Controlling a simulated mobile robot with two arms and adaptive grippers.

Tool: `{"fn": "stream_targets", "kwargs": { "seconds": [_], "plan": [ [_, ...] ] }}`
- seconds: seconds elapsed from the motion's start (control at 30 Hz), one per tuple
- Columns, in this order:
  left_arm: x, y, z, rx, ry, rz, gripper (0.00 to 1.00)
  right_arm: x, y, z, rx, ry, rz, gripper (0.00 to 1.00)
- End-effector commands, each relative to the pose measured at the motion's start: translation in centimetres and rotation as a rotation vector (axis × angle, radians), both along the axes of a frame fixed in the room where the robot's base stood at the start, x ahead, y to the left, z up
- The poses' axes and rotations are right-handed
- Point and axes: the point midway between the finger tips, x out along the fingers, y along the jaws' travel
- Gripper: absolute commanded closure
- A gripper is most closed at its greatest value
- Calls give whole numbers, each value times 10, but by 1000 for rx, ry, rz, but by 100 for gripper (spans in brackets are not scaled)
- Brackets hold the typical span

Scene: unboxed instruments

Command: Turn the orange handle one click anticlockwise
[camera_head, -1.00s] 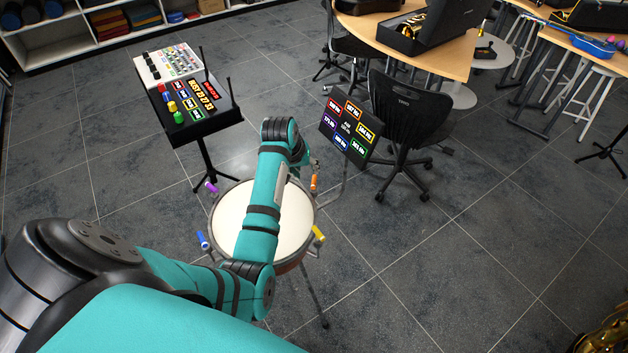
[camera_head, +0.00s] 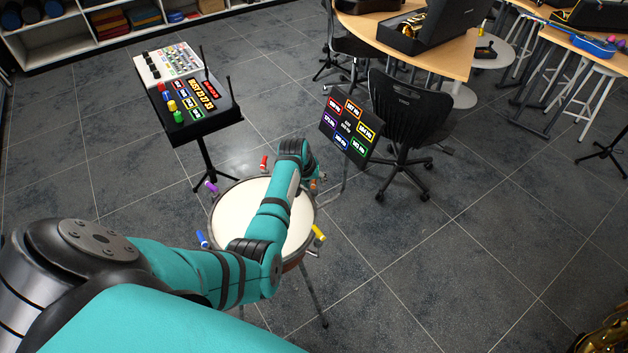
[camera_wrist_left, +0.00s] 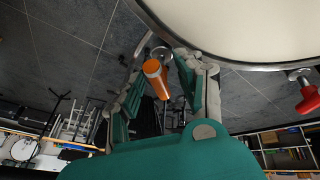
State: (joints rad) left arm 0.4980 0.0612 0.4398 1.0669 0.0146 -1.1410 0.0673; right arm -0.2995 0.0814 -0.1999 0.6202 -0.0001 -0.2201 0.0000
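The orange handle (camera_wrist_left: 156,78) sits at the drum's edge and shows between the two fingers of my left gripper (camera_wrist_left: 161,73) in the left wrist view. The fingers are spread, with a gap visible on either side of the handle, so the gripper looks open. In the head view, only a small bit of the orange handle (camera_head: 313,184) shows beside my left wrist. The drum (camera_head: 237,208) has a pale round head and stands on legs, partly covered by my left arm. My right gripper is not in view.
Red (camera_head: 263,162), purple (camera_head: 210,187), blue (camera_head: 202,239) and yellow (camera_head: 318,233) handles ring the drum. A coloured number panel (camera_head: 347,128) and a black chair (camera_head: 405,110) stand behind it at right. A control stand (camera_head: 205,125) is at left.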

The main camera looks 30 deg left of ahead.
Motion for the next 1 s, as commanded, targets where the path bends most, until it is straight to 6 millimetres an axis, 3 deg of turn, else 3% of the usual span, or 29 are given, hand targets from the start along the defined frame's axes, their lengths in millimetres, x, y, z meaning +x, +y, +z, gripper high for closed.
{"fn": "stream_targets", "kwargs": {
  "seconds": [0.03,0.3,0.67,1.0],
  "plan": [
    [0,0,0,0,0,0,67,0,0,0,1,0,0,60],
    [0,0,0,-1,0,0,100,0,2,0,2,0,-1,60],
    [1,-2,2,-3,-1,17,100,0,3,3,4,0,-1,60],
    [2,-4,4,-7,-3,200,100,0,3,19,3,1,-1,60]
  ]
}}
